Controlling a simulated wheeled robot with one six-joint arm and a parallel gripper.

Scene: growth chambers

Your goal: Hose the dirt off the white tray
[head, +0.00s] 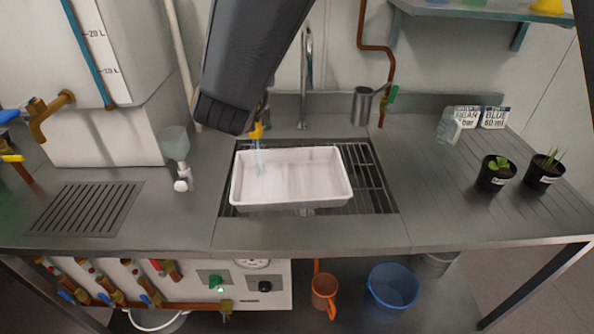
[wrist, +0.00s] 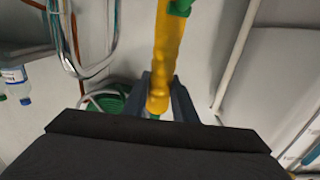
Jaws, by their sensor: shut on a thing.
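The white tray (head: 318,196) lies on a dark grate (head: 372,180) set over the sink in the bench. Its inside looks pale with faint pinkish-grey marks; I cannot tell how much of that is dirt. My gripper (wrist: 158,95) is shut on the yellow hose nozzle (wrist: 163,50), which has a green part at its top in the wrist view. In the head view the nozzle (head: 256,130) shows just below my arm, above the tray's back left part. A thin pale-blue stream of water (head: 260,160) falls from it into the tray's left part. The fingers are mostly hidden in the head view.
A tall tap (head: 305,75) and a metal cup (head: 362,106) stand behind the sink. Two potted plants (head: 494,174) (head: 545,171) and a clear beaker (head: 448,127) are at the right.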

